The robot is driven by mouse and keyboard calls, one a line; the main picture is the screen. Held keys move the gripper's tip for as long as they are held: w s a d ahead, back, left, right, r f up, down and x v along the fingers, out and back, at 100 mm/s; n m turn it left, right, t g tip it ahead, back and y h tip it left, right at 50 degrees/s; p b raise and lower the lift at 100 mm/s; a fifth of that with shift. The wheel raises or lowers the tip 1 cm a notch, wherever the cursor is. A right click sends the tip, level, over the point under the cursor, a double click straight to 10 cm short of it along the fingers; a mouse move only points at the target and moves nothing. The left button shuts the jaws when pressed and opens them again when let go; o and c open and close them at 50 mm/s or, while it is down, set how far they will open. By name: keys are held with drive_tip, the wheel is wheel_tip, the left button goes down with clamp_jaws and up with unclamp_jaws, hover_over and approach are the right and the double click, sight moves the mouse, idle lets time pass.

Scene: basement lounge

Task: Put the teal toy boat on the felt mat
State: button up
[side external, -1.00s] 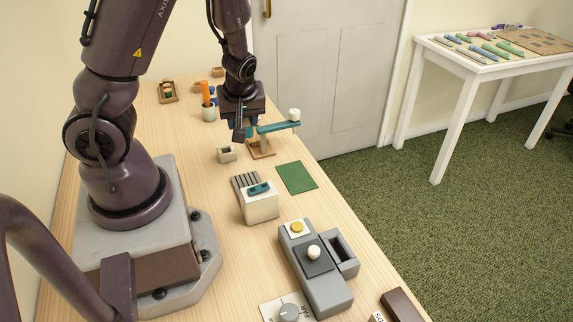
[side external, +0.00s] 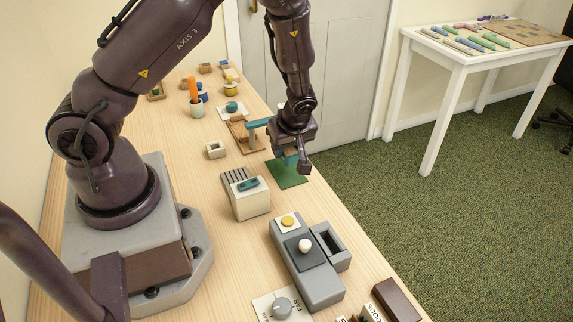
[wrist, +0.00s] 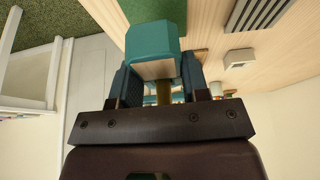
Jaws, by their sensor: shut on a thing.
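The teal toy boat (wrist: 150,40), with a pale wooden-coloured face, is between the fingers of my gripper (wrist: 158,72) in the wrist view. My gripper is shut on it. In the side view my gripper (side external: 289,157) is over the green felt mat (side external: 289,180), and a little teal shows below the fingers. The mat lies flat on the wooden table and also shows at the top of the wrist view (wrist: 150,9). Whether the boat touches the mat is hidden.
A teal beam on a wooden stand (side external: 242,132) is just behind the mat. A pale slotted block with a teal piece (side external: 250,205) stands in front left. A grey control box (side external: 310,270) is nearer the camera. The table edge is close on the right.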

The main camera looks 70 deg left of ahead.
sight(287, 173)
drive_tip(key=shift+f, duration=2.45)
drive_tip(key=shift+f, duration=0.1)
drive_tip(key=o, duration=0.9)
drive_tip(key=s+d+r+m+t+h, duration=0.1)
drive_tip(key=s+d+r+m, duration=0.15)
drive_tip(key=r, duration=0.65)
drive_tip(key=s+d+r+m+t+h, duration=0.1)
drive_tip(key=d+r+m+h, duration=0.2)
drive_tip(key=r, duration=0.5)
drive_tip(key=s+d+r+m+t, duration=0.1)
drive_tip(key=s+d+r+m, duration=0.2)
drive_tip(key=r, duration=0.6)
drive_tip(key=shift+s+d+r+m+t+h, duration=0.1)
drive_tip(key=shift+s+d+r+m+t, duration=0.4)
drive_tip(key=shift+s+r+m, duration=1)
drive_tip(key=shift+s+d+r+m+t+h, duration=0.1)
drive_tip(key=shift+s+d+r+m+t, duration=0.4)
drive_tip(key=shift+s+r+m, duration=0.9)
drive_tip(key=shift+s+d+r+m+t+h, duration=0.1)
drive_tip(key=shift+s+d+r+m+t, duration=0.2)
drive_tip(key=shift+s+d+r+m, duration=1.1)
